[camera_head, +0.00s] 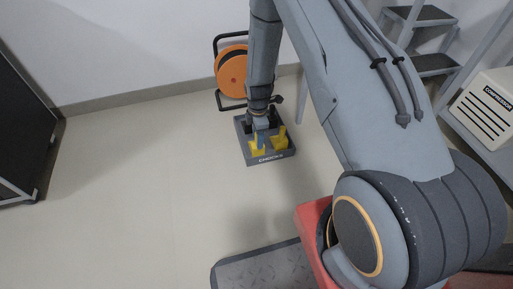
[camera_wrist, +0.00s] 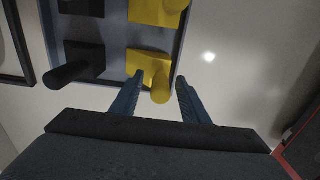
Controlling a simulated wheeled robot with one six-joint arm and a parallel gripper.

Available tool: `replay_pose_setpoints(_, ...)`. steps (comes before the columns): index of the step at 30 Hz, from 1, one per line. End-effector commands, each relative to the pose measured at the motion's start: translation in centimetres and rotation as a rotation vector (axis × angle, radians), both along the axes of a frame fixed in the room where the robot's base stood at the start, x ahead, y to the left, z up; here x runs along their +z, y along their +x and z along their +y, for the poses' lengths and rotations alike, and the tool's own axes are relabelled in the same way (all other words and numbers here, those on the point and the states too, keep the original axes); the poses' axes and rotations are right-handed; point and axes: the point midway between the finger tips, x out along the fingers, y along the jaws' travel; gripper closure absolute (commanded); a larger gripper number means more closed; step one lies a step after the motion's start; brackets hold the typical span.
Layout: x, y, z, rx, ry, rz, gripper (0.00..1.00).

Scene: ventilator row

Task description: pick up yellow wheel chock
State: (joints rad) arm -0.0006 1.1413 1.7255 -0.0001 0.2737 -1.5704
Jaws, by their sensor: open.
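A dark grey tray (camera_head: 271,158) marked CHOCKS sits on the floor; it also shows in the wrist view (camera_wrist: 115,48). It holds two yellow wheel chocks. The nearer one in the wrist view (camera_wrist: 148,65) has a round yellow handle standing up between my fingertips; the other yellow chock (camera_wrist: 158,12) lies beyond it. In the head view one yellow chock (camera_head: 279,137) shows at the right of the tray, the other partly behind my gripper (camera_head: 260,138). My gripper (camera_wrist: 160,78) is open, its blue fingers on either side of the handle. Contact cannot be told.
Black chocks (camera_wrist: 82,60) fill the other side of the tray. An orange cable reel (camera_head: 231,72) on a black frame stands behind the tray by the wall. Grey steps (camera_head: 434,62) and a compressor (camera_head: 487,105) are at right. The floor left of the tray is clear.

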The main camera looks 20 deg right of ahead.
Motion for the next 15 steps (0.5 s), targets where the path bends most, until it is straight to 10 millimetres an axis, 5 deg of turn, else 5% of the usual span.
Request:
replay_pose_setpoints(10,-1.29,-0.07,0.01,0.0,0.0,0.001,0.6)
replay_pose_setpoints(15,-1.29,-0.07,0.01,0.0,0.0,0.001,0.89)
